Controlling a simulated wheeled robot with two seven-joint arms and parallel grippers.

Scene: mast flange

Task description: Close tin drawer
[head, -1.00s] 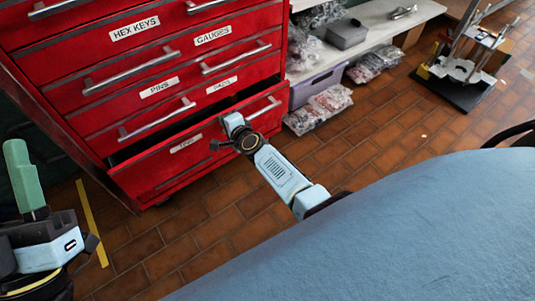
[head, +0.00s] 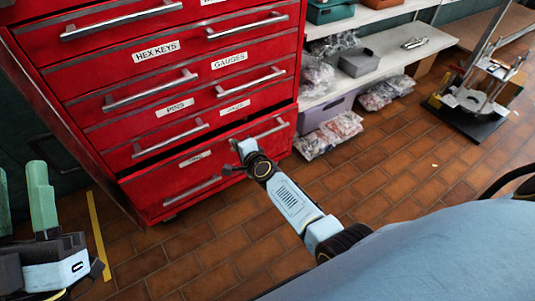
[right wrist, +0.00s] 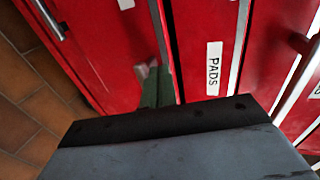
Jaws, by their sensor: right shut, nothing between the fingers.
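The tin drawer (head: 172,184) is the bottom red drawer of the cabinet, with a small label that is hard to read and a metal handle. Its front stands slightly out, with a thin dark gap along its top edge. My right gripper reaches the upper right part of this drawer in the head view, its fingers hidden behind the wrist. In the right wrist view its green fingers (right wrist: 151,86) are together and empty, close against red drawer fronts; contact is unclear. My left gripper (head: 22,172) is at the lower left, its green fingers apart and empty, away from the cabinet.
Labelled drawers above, such as PINS (head: 174,109) and GAUGES (head: 229,61), look shut. A low white shelf (head: 400,55) with bags and a grey box stands right of the cabinet. A blue rounded surface (head: 420,255) fills the lower right. Tiled floor between is clear.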

